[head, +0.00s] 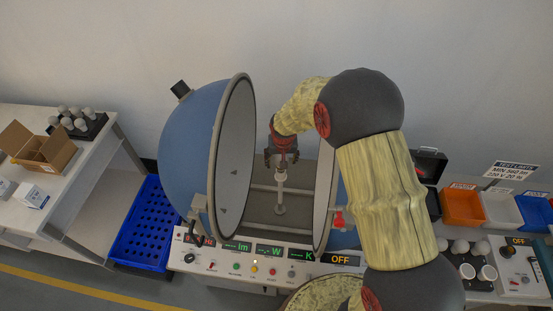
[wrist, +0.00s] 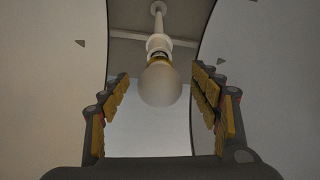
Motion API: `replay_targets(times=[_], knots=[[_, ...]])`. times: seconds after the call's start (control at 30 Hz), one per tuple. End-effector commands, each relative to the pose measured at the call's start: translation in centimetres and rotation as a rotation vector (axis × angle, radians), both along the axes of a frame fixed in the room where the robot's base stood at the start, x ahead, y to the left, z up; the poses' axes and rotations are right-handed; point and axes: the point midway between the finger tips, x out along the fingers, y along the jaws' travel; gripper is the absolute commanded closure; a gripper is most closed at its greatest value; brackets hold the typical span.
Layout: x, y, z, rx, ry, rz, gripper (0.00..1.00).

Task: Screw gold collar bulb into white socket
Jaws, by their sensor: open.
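In the wrist view a frosted white bulb (wrist: 160,84) with a gold collar (wrist: 159,58) is in line with the white socket (wrist: 158,42), its collar at the socket's mouth. I cannot tell how far it is seated. My gripper (wrist: 161,76) is open, one padded finger on each side of the bulb, with visible gaps between the pads and the glass. In the head view my gripper (head: 281,156) points down over the white socket (head: 281,178) on its post, between the halves of the opened sphere. The bulb is mostly hidden there.
The blue sphere half (head: 190,135) stands close on the left and the other half's rim (head: 324,190) on the right. A control panel (head: 265,262) lies in front. A bulb tray (head: 83,128) and cardboard box (head: 40,150) are on the left table. Coloured bins (head: 463,207) are at right.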

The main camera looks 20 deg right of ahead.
Motion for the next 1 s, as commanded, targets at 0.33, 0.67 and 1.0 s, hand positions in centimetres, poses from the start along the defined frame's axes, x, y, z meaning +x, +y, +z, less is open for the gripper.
replay_targets(times=[0.33, 0.67, 1.0], knots=[[1.2, -0.2, -4.6, 0.001, 0.003, -0.001, 0.37], [1.4, -0.2, -5.4, 0.001, 0.002, -0.001, 0.37], [1.4, -0.2, -5.4, 0.001, 0.002, -0.001, 0.51]])
